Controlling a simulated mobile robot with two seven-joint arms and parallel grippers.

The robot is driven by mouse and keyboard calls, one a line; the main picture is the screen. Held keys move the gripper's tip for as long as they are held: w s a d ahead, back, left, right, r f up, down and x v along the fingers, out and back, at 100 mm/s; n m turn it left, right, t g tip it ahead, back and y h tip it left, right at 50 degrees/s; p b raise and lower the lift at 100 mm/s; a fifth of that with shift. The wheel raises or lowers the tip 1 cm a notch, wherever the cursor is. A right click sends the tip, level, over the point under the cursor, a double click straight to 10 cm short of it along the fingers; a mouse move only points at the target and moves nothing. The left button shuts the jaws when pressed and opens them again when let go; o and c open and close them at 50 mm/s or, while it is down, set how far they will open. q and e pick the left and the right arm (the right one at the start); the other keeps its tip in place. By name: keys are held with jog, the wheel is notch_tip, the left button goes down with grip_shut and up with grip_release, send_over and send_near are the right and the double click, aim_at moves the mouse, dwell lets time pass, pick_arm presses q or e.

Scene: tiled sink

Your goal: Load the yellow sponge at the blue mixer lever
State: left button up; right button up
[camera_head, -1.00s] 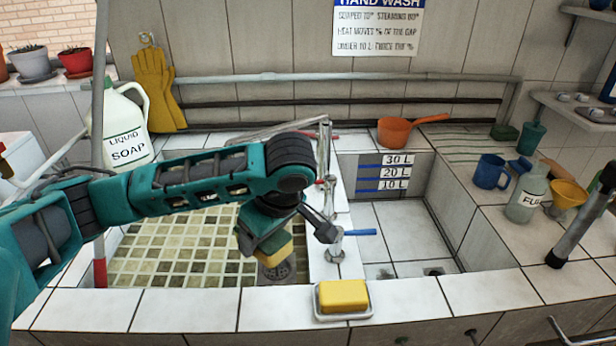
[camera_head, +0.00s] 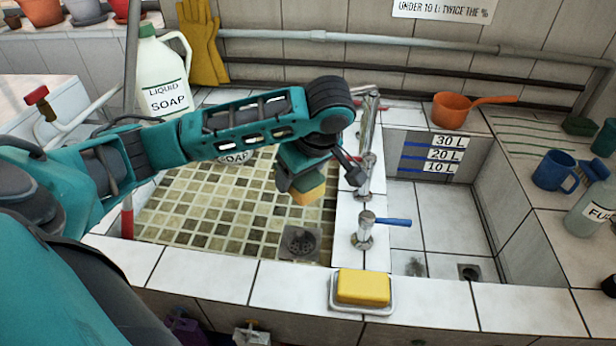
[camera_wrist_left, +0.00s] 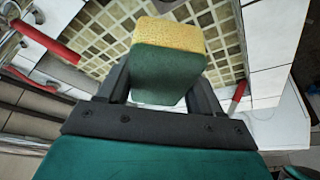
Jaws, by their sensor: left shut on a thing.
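My left gripper (camera_head: 309,187) is shut on a sponge (camera_head: 310,195) and holds it above the tiled left basin. The sponge has a yellow part and a dark green part; in the left wrist view (camera_wrist_left: 168,35) its yellow end sticks out past the fingers. The blue mixer lever (camera_head: 393,222) is on a chrome tap (camera_head: 363,235) on the divider, right of and nearer than the sponge, clearly apart from it. My right gripper is out of view.
A drain (camera_head: 300,241) lies in the left basin, below the sponge. Chrome pipework (camera_head: 366,150) stands just right of the gripper. The right basin (camera_head: 435,220) is clear. An orange pan (camera_head: 455,110) and blue mug (camera_head: 553,171) stand on the surrounds.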

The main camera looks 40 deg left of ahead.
pick_arm(q)
jog(key=w+a+f+b, duration=0.1)
jog(key=w+a+f, duration=0.1)
jog(key=a, duration=0.7)
jog(key=shift+w+b, duration=0.35)
jog(key=shift+a, duration=0.1)
